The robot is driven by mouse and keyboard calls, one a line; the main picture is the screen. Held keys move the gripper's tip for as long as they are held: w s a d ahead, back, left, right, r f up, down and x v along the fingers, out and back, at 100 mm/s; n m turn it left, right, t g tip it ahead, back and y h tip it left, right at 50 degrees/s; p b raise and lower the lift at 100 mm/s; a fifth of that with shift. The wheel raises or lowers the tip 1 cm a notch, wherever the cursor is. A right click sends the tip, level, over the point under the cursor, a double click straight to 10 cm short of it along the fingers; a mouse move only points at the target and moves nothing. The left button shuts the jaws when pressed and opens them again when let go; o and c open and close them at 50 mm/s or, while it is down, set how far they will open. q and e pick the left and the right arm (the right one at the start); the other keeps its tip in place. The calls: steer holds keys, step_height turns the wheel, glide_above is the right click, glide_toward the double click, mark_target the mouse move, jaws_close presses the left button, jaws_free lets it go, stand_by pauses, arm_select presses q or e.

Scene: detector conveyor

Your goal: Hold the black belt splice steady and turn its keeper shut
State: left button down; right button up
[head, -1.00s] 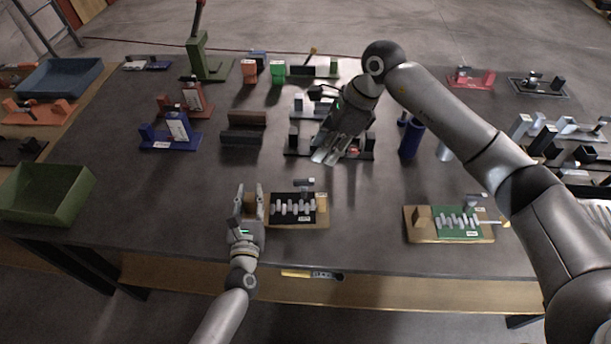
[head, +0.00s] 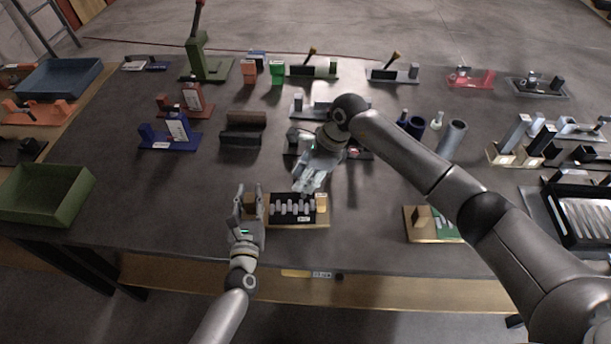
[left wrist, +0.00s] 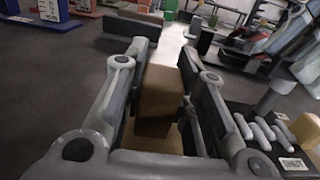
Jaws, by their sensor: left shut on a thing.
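The black belt splice (head: 283,219) lies on a tan base near the table's front, with a row of grey pegs across its black plate. A tan block (left wrist: 157,100) stands at its left end. My left gripper (head: 248,190) is shut on this block, with one finger on each side. In the left wrist view a dark post (left wrist: 268,100) rises behind the pegs, and a label (left wrist: 292,164) reads SHUT. My right gripper (head: 307,186) is just above the splice's far edge, pointing down. It hides the keeper in the head view; its finger gap is unclear.
A similar green splice (head: 445,226) lies to the right, partly covered by my right arm. A dark fixture (head: 361,155) stands behind my right gripper. A brown block (head: 243,130) and a blue stand (head: 175,143) are behind to the left.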

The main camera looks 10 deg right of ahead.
jaws_close()
stand_by(0.4)
steer(key=m, duration=0.2)
steer(key=m+t, duration=0.1)
steer(key=m, duration=0.1)
steer(key=shift+s+m+t+h, duration=0.1)
steer(key=shift+m+t+h, duration=0.6)
steer(key=shift+m+t, duration=0.2)
steer(key=shift+m, duration=1.3)
steer(key=shift+a+m, duration=0.1)
steer(key=shift+m, duration=0.2)
jaws_free()
steer(key=shift+s, duration=0.1)
